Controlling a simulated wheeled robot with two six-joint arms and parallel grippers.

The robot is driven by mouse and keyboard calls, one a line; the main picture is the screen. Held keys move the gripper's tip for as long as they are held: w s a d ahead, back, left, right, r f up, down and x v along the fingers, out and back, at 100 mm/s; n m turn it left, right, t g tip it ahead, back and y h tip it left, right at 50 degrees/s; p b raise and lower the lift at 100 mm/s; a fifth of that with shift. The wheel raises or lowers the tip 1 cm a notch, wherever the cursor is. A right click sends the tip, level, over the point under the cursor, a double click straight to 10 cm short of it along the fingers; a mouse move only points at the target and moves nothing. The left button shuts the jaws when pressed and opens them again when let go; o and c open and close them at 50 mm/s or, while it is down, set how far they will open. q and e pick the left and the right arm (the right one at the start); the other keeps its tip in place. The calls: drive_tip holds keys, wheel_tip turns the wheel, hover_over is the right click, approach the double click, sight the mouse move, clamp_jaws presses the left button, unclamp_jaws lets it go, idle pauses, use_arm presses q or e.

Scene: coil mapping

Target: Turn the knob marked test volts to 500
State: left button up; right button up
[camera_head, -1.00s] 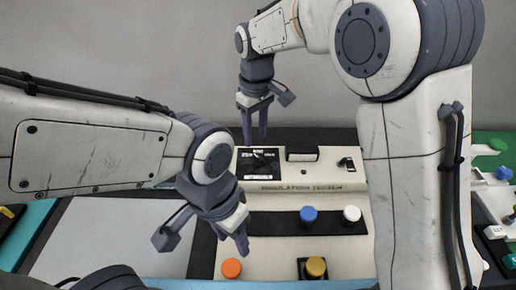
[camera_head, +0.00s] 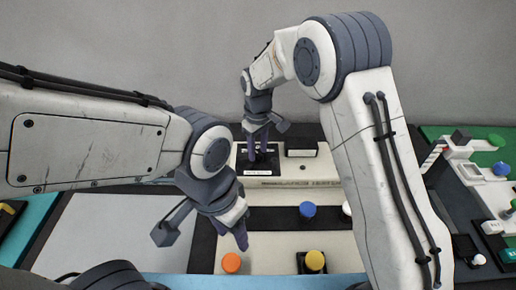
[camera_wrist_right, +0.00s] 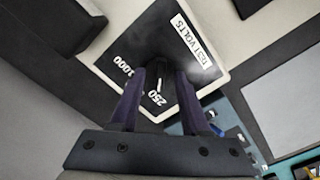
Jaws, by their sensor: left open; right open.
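The black dial plate (camera_wrist_right: 180,30) carries a white "TEST VOLTS" label (camera_wrist_right: 193,43) and the marks 1000 (camera_wrist_right: 121,67) and 250 (camera_wrist_right: 156,99) in the right wrist view. The knob is mostly hidden between my right gripper's fingers (camera_wrist_right: 163,75), and I cannot read its setting. No 500 mark shows. In the head view, my right gripper (camera_head: 262,157) points down over the plate (camera_head: 248,174), open around the knob's place; contact cannot be told. My left gripper (camera_head: 241,238) is open and empty above the orange knob (camera_head: 231,262).
A green board (camera_head: 485,150) with coloured parts is at the right. A grey sheet (camera_head: 110,235) lies at the left.

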drive_tip(key=shift+f, duration=0.1)
clamp_jaws()
drive_tip(key=shift+m, duration=0.3)
drive_tip(key=m+p, duration=0.1)
drive_tip(key=m, duration=0.2)
drive_tip(key=shift+m+p, duration=0.3)
drive_tip(key=shift+p, duration=0.1)
drive_tip(key=shift+m+p, duration=0.55)
drive_tip(key=shift+m, duration=1.75)
unclamp_jaws()
